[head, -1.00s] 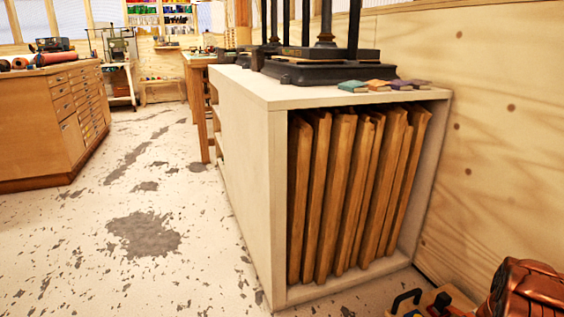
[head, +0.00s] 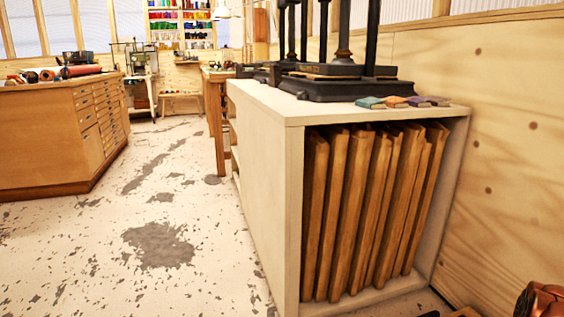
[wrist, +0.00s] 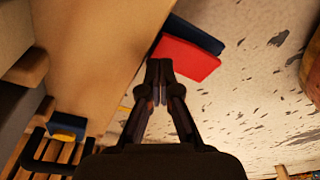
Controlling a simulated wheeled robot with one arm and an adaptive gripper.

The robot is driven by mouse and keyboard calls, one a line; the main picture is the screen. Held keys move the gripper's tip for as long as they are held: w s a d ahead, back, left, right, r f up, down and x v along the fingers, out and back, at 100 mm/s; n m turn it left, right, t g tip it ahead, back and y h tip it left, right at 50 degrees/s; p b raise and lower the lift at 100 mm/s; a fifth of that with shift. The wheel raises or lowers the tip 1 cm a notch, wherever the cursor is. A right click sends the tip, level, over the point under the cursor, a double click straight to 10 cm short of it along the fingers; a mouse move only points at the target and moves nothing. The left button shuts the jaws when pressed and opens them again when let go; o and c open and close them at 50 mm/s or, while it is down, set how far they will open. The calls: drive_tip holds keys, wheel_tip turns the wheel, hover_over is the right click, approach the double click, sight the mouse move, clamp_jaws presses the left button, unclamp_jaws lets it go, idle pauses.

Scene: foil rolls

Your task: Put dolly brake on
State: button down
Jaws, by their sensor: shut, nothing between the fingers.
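My gripper (wrist: 160,72) is shut and empty in the wrist view; it does not show in the head view. Just beyond its tips lies a flat red piece (wrist: 188,58) against a dark blue one (wrist: 196,34); whether either belongs to the dolly I cannot tell. No dolly or brake is clearly recognisable. A shiny copper-coloured roll (head: 541,302) is cut off at the lower right corner of the head view, with a bit of wood (head: 465,312) beside it.
A pale cabinet (head: 265,165) holding upright wooden boards (head: 370,210) fills the centre right, with black presses (head: 340,86) on top. A drawer cabinet (head: 50,135) stands left. The speckled floor (head: 110,225) between is open. A black handle (wrist: 50,165) shows lower left in the wrist view.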

drive_tip(key=shift+f+b, duration=0.45)
drive_tip(key=shift+f, duration=0.6)
drive_tip(key=shift+r, duration=0.1)
drive_tip(key=shift+r+p, duration=1.1)
drive_tip(key=shift+r, duration=2.4)
drive_tip(key=a+r+m+p, duration=0.1)
drive_tip(key=a+r+p, duration=0.6)
drive_tip(key=r, duration=0.8)
drive_tip(key=a+r+m+g+p, duration=0.15)
drive_tip(key=a+r+p, duration=0.55)
drive_tip(key=r, duration=0.8)
drive_tip(key=a+r+m+p, duration=0.1)
drive_tip(key=a+r+p, duration=0.6)
drive_tip(key=r, duration=0.8)
drive_tip(key=s+a+r+m+p, duration=0.2)
drive_tip(key=s+a+r+p, duration=0.2)
drive_tip(key=s+r+p, duration=0.3)
drive_tip(key=s+a+r+m+g+h+p, duration=0.1)
drive_tip(key=s+r+p, duration=0.7)
drive_tip(key=r, duration=0.8)
drive_tip(key=s+a+r+m+p, duration=0.3)
drive_tip(key=s+a+r+p, duration=0.3)
drive_tip(key=r, duration=0.6)
drive_tip(key=s+p, duration=0.1)
drive_tip(key=s, duration=0.1)
drive_tip(key=shift+s+a+r, duration=0.15)
drive_tip(key=shift+s+a, duration=0.15)
